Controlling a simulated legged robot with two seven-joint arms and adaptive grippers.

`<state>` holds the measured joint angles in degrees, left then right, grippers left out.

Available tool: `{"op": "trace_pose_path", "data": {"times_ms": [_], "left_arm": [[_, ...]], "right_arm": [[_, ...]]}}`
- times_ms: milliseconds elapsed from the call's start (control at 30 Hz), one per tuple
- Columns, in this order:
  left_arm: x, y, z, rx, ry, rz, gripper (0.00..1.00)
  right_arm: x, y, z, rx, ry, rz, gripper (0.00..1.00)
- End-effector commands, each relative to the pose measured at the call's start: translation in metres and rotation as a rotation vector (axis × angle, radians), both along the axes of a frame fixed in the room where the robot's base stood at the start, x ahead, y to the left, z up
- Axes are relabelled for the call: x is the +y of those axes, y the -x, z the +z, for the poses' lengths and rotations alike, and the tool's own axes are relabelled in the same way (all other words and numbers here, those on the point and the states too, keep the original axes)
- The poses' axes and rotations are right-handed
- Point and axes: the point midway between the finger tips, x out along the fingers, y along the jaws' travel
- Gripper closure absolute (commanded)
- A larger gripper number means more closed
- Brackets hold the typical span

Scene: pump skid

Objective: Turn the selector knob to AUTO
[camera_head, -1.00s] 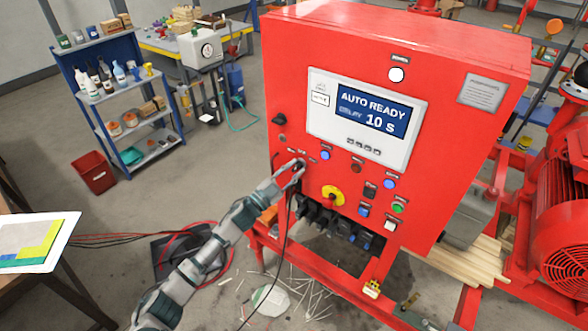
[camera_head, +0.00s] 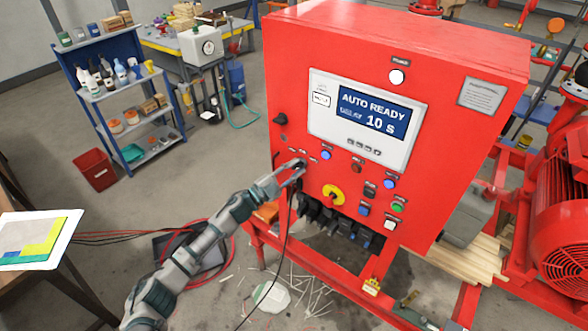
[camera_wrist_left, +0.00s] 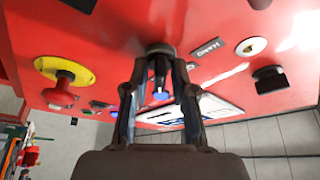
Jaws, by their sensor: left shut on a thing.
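The selector knob (camera_wrist_left: 158,60) is a dark knob on the red control panel's front (camera_head: 300,110). In the wrist view it sits between the two fingers of my left gripper (camera_wrist_left: 160,82), which are closed on it. In the head view my left gripper (camera_head: 299,168) reaches the panel's lower left and covers most of the knob. A HAND label (camera_wrist_left: 208,48) shows to the right of the knob in the wrist view. I cannot read the knob's pointer direction. The display (camera_head: 372,110) reads AUTO READY, DELAY 10 S. My right gripper is out of view.
A yellow-and-red emergency knob (camera_head: 333,195) is right of and below the gripper. Several coloured buttons and switches are farther right. A black handle (camera_head: 280,119) is above. Dark cable glands (camera_head: 325,217) and a hanging black cable are below. A red pump motor (camera_head: 560,220) is at right.

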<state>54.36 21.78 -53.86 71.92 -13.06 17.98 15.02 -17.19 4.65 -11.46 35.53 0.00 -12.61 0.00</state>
Motion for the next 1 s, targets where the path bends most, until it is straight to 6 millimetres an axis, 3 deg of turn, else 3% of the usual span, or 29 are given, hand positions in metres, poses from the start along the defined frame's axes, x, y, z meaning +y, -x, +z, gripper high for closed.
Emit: {"op": "trace_pose_path", "data": {"times_ms": [67, 100, 133, 533, 1000], "left_arm": [[-0.001, 0.001, -0.002, 0.001, -0.002, -0.003, 1.0], [-0.001, 0.001, -0.002, 0.001, -0.002, -0.003, 0.67], [-0.001, 0.001, -0.002, 0.001, -0.002, -0.003, 0.63], [0.007, 0.005, -0.004, 0.002, 0.0, 0.0, 0.63], [0.081, 0.058, -0.028, 0.003, -0.001, 0.0, 0.63]], "right_arm": [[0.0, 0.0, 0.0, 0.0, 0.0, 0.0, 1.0], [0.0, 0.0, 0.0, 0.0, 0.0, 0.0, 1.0], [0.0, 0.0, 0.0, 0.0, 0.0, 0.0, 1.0], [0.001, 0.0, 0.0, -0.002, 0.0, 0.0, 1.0], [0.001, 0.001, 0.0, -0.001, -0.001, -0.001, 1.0]]}}
